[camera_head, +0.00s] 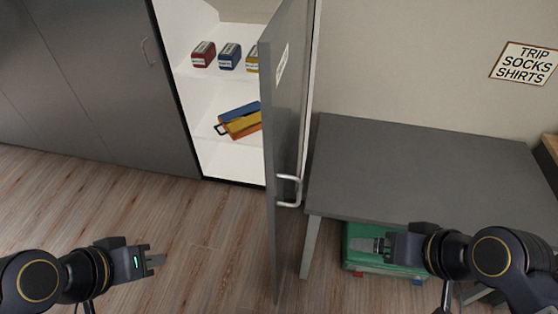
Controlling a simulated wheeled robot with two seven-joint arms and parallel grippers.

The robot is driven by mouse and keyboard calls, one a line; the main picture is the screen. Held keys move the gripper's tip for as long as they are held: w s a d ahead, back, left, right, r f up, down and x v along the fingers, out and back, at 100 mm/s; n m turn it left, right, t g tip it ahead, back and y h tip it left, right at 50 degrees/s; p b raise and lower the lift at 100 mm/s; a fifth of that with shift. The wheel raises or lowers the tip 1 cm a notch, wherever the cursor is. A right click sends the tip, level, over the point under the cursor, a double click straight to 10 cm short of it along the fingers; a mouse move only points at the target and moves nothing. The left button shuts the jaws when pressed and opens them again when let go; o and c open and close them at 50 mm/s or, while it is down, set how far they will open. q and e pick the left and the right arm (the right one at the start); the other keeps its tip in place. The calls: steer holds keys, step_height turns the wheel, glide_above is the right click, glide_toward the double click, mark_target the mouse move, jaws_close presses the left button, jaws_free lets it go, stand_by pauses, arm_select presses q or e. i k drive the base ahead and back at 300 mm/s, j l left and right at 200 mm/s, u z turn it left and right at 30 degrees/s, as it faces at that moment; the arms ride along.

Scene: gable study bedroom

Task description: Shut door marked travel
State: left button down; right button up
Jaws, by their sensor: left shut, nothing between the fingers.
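A tall grey cabinet door (286,135) stands wide open and is seen nearly edge-on. It has a silver handle (289,190) on its right face and a pale label (282,64) too slanted to read. The open cabinet (216,148) behind it has white shelves. My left gripper (154,261) is shut and empty over the floor, to the left of the door's lower edge and apart from it. My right gripper (366,245) is to the right of the door, in front of a green case; I cannot tell whether its fingers are apart.
Small red, blue and yellow boxes (229,57) and a stack of coloured cases (238,122) sit on the shelves. A grey table (420,170) stands right of the door, with the green case (355,232) beneath. Floor on the left is clear. A wall sign (524,63) reads TRIP SOCKS SHIRTS.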

mark_target(284, 47)
steer(key=i+l, duration=0.15)
steer(key=l, duration=0.15)
steer(key=i+l, duration=0.15)
steer(key=k+l, duration=0.1)
steer(key=l, duration=0.2)
steer(key=l+u, duration=0.1)
steer(key=l, duration=0.25)
steer(key=k+l, duration=0.15)
steer(key=l, duration=0.15)
